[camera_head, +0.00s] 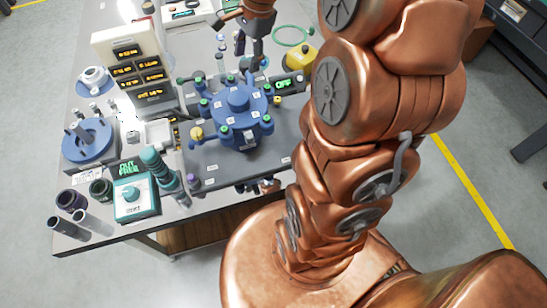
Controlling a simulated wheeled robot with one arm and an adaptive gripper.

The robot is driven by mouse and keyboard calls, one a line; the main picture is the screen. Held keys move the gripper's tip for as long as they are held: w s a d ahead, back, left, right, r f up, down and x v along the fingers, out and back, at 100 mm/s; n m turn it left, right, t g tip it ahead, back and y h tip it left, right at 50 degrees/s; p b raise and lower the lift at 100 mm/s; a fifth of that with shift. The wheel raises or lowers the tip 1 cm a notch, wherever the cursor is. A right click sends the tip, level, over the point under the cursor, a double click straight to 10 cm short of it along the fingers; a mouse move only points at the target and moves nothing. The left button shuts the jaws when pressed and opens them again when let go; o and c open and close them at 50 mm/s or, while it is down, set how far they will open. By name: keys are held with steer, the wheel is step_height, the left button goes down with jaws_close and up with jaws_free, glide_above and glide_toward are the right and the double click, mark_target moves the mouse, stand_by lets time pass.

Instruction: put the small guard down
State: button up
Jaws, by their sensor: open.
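My gripper (249,62) hangs over the back half of the bench, just behind the round blue test fixture (238,100). Its dark fingers point down and stand apart, and I see nothing held between them. I cannot pick out the small guard with certainty. Small parts near the fingertips are too small to tell. The blue fixture has a raised centre hub and several green-topped posts around its rim. It sits on a dark grey base plate (270,158).
A cream display stand (112,42) with orange readouts is at the back left. A blue round fixture (88,138), a teal box (135,200) and several cylinders (95,222) crowd the left.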

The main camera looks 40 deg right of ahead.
steer(key=s+a+n+g, duration=0.1)
steer(key=s+a+n, duration=0.3)
steer(key=s+n, duration=0.2)
steer(key=s+a+f+n+g+h, duration=0.1)
steer(key=s+a+n, duration=0.3)
steer(key=s, duration=0.7)
steer(key=s+a+f+n+g+h, duration=0.1)
steer(key=s+a+n, duration=0.3)
steer(key=s+n, duration=0.4)
steer(key=shift+s, duration=0.65)
steer(key=shift+a, duration=0.1)
